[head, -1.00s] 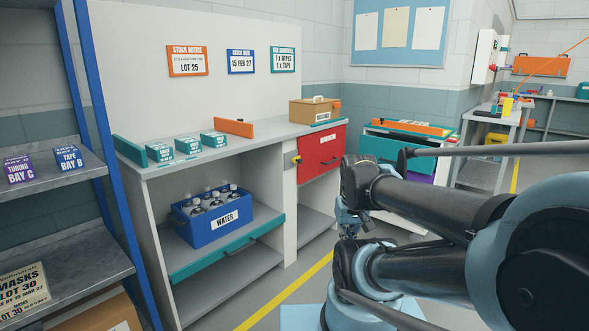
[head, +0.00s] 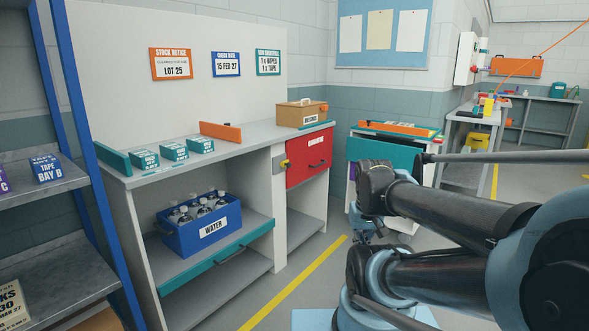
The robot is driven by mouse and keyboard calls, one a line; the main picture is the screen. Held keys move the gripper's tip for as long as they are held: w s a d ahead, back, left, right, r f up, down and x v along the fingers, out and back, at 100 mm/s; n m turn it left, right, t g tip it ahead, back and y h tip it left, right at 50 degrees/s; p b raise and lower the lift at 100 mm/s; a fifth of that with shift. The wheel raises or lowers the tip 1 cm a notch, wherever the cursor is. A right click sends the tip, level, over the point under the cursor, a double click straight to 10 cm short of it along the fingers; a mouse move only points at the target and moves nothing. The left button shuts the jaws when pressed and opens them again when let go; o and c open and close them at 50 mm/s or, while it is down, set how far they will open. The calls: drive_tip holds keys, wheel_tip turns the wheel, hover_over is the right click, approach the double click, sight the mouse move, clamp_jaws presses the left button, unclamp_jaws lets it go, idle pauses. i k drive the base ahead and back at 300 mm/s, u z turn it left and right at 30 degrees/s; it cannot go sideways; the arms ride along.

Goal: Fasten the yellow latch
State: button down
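The yellow latch (head: 285,164) is a small piece at the left edge of the red door (head: 307,160), on the upright post of the grey workbench. The red door appears shut and has a dark handle and a white label. The latch is too small to tell its position. My gripper (head: 366,238) hangs below my folded arm, right of the workbench and apart from the latch. Its fingers are small and partly hidden by the arm, so I cannot tell whether it is open.
A blue crate (head: 166,238) of bottles stands on the bench's lower shelf. A cardboard box (head: 296,115) and small teal boxes (head: 173,152) are on top. A blue-framed shelf (head: 72,110) stands at left, a teal-fronted cabinet (head: 380,151) behind my arm. Floor before the bench is clear.

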sight(286, 163)
drive_tip(key=i, duration=1)
